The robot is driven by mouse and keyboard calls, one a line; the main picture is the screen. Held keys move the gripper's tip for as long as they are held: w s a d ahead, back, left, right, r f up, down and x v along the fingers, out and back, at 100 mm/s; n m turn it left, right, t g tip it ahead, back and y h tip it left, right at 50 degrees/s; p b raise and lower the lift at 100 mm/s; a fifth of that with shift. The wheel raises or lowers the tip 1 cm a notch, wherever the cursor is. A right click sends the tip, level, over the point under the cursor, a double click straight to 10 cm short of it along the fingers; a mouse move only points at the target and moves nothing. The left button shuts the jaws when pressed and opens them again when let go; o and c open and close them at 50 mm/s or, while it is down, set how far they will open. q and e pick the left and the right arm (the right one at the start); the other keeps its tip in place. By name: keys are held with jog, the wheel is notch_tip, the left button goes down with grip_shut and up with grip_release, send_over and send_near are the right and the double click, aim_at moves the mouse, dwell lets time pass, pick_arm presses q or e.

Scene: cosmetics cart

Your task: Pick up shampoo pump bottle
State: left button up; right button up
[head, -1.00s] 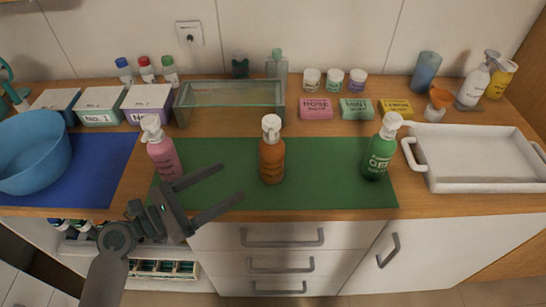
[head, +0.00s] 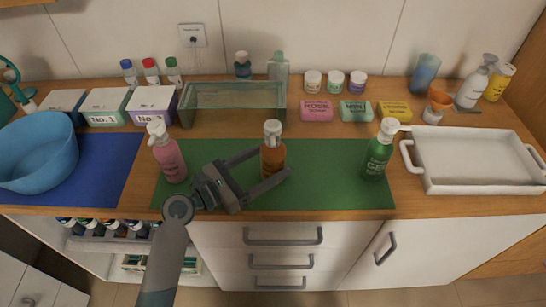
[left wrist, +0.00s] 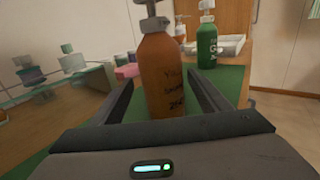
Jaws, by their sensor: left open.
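An orange-brown pump bottle (head: 272,158) with a white pump stands upright on the green mat (head: 330,190). My left gripper (head: 272,168) is open, with its fingers on either side of this bottle. In the left wrist view the orange-brown bottle (left wrist: 163,75) stands between the two open fingers (left wrist: 165,100), with dark writing on it. A pink pump bottle (head: 170,160) stands to the left on the mat, and a green pump bottle (head: 377,155) to the right. The green one also shows in the left wrist view (left wrist: 207,45). My right gripper is out of view.
A glass box (head: 230,100) stands behind the mat. Pink, green and yellow soap boxes (head: 355,111) lie behind to the right. A white tray (head: 475,160) is at right, a blue basin (head: 40,155) at left. The mat is clear between the orange-brown and green bottles.

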aim_at(282, 155)
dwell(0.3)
pick_arm(q)
jog(key=shift+w+d+r, duration=0.1)
jog(key=shift+d, duration=0.15)
jog(key=p+x, duration=0.2)
jog(key=x, duration=0.2)
jog(key=shift+r, duration=0.1)
jog(key=shift+d, duration=0.35)
jog(key=c, duration=1.4)
